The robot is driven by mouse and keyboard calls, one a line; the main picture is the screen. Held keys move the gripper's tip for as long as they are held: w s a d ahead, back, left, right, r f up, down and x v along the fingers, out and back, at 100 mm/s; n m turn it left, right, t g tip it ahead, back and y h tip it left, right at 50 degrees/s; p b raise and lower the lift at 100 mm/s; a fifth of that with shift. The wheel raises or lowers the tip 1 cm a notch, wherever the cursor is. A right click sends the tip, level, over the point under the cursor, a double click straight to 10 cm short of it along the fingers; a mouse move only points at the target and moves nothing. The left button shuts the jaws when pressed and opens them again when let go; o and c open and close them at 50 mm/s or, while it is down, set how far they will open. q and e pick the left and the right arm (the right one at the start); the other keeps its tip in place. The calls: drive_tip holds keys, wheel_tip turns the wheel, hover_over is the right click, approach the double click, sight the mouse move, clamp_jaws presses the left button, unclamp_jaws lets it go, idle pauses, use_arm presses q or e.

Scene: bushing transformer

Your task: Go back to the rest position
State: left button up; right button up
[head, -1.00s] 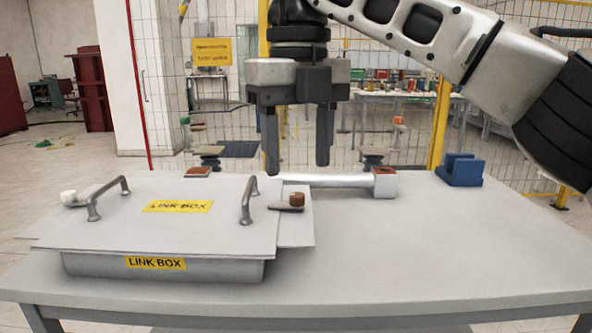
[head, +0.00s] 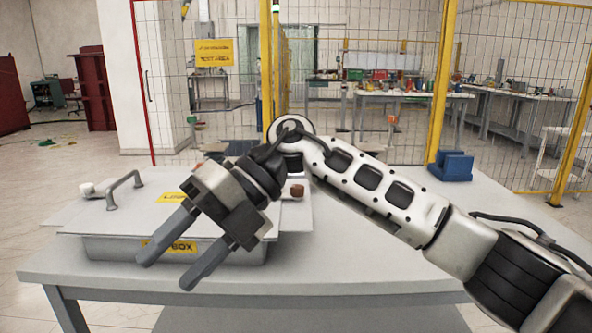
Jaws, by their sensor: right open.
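My right gripper (head: 163,271) is open and empty. Its two dark fingers point down and to the left, in front of the link box (head: 105,248). The right arm comes in from the right and crosses the middle of the head view. The link box is grey with yellow labels and sits on the left of the table, partly hidden behind the gripper. Its left lid handle (head: 124,189) shows; the right handle is hidden. My left gripper is not in view.
The grey table (head: 360,260) has bare room at its middle and right. A blue block (head: 455,166) stands at its back right. A mesh fence with yellow posts (head: 440,100) stands behind, with cluttered benches beyond it.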

drive_tip(key=w+d+f+m+t+y+p, duration=0.1)
drive_tip(key=w+d+f+m+t+y, duration=0.2)
drive_tip(key=m+t, duration=0.65)
drive_tip(key=w+d+f+m+t+y+p, duration=0.1)
drive_tip(key=d+f+m+t, duration=0.35)
drive_tip(key=m, duration=0.75)
drive_tip(key=w+d+f+m+t+y+p, duration=0.15)
drive_tip(key=d+m+t, duration=0.25)
drive_tip(key=m+t, duration=0.7)
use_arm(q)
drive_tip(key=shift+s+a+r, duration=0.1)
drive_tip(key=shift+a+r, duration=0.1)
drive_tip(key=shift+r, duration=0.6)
use_arm(e)
drive_tip(key=s+d+f+m+g+h, duration=0.3)
drive_tip(key=s+d+f+m+h, duration=0.2)
drive_tip(key=f, duration=0.6)
drive_tip(key=s+d+f+m+g+h, duration=0.4)
drive_tip(key=s+d+f+m+h, duration=0.1)
drive_tip(key=s+d+f, duration=0.5)
drive_tip(key=shift+s+d+f+h, duration=0.15)
drive_tip(key=shift+f+h, duration=0.3)
drive_tip(key=shift+f, duration=0.3)
